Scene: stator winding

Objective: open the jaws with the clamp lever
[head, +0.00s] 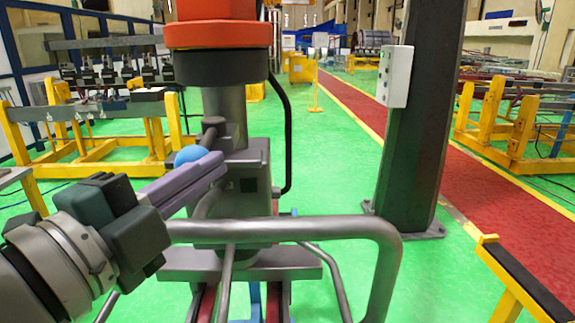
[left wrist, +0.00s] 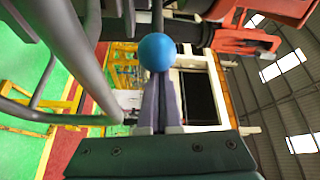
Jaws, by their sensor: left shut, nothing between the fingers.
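The clamp lever's blue ball knob (head: 188,155) shows just behind and above my left fingers, beside the grey machine column. My left gripper (head: 218,166) comes in from the lower left with its two purple-grey fingers together and empty. In the left wrist view the blue knob (left wrist: 157,52) sits right at the end of the closed fingers (left wrist: 158,82). I cannot tell whether they touch it. A dark rod runs behind the knob. The clamp jaws cannot be made out in either view. My right gripper is not in view.
A bent grey tube rail (head: 300,229) crosses in front of the machine, close to my left gripper. An orange-red machine head (head: 220,35) hangs above. A dark post (head: 415,130) with a white box (head: 396,76) stands right. Green floor (head: 330,180) lies open between.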

